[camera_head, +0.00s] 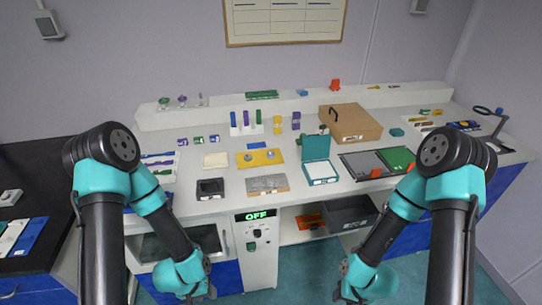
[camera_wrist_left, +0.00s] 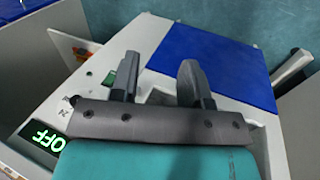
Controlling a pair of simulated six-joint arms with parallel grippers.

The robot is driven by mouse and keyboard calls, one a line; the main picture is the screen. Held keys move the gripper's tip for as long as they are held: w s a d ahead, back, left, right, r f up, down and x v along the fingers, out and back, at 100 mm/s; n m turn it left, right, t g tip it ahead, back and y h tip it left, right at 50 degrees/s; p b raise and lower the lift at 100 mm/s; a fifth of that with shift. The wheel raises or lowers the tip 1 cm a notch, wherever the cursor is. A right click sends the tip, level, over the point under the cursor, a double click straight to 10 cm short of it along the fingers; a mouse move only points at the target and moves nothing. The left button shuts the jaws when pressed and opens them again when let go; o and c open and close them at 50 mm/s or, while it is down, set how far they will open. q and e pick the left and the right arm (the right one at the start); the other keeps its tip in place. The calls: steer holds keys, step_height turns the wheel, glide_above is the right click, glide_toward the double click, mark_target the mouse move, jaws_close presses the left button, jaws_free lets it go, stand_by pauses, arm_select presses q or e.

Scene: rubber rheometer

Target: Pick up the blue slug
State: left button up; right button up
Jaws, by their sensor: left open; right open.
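My left gripper (camera_head: 207,293) hangs low in front of the bench, well below and left of the tray. In the left wrist view its two fingers (camera_wrist_left: 160,82) stand apart with nothing between them. My right gripper (camera_head: 342,290) hangs low in front of the bench on the right, small in view, away from the tray.
A grey metal plate (camera_head: 267,184) and a black block (camera_head: 210,188) lie in front of the tray. An open teal case (camera_head: 318,170) stands to its right, a cardboard box (camera_head: 352,122) behind. A panel reading OFF (camera_head: 257,215) is on the bench front.

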arm_select(q)
steer(key=o, duration=0.5)
steer(key=shift+w, duration=0.1)
